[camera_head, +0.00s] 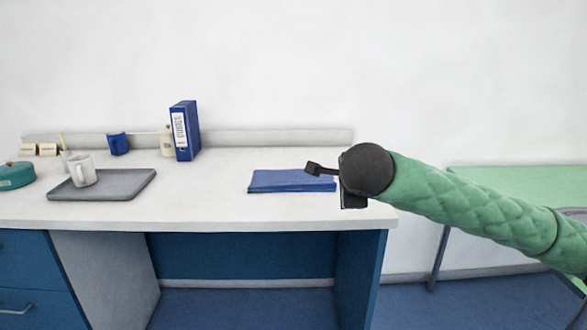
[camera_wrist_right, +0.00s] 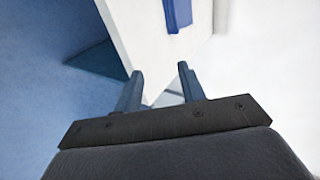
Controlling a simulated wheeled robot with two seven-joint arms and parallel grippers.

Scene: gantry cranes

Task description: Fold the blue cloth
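The blue cloth (camera_head: 283,181) lies flat as a neat rectangle near the right end of the white desk (camera_head: 215,205). Its front edge looks somewhat thick; I cannot tell the layers. Its right end is close to my right gripper (camera_head: 325,178), which partly overlaps it in the head view. In the right wrist view the cloth (camera_wrist_right: 178,14) shows at the top, beyond the fingertips. My right gripper (camera_wrist_right: 160,72) is open with nothing between its fingers, over the desk's corner. My left gripper is not in view.
A grey tray (camera_head: 125,185) with a white mug (camera_head: 82,171) stands on the left. A blue binder (camera_head: 184,131), a blue cup (camera_head: 118,144) and a teal pot (camera_head: 15,176) stand on the desk too. Bare desk lies between tray and cloth. A green table (camera_head: 520,180) is at right.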

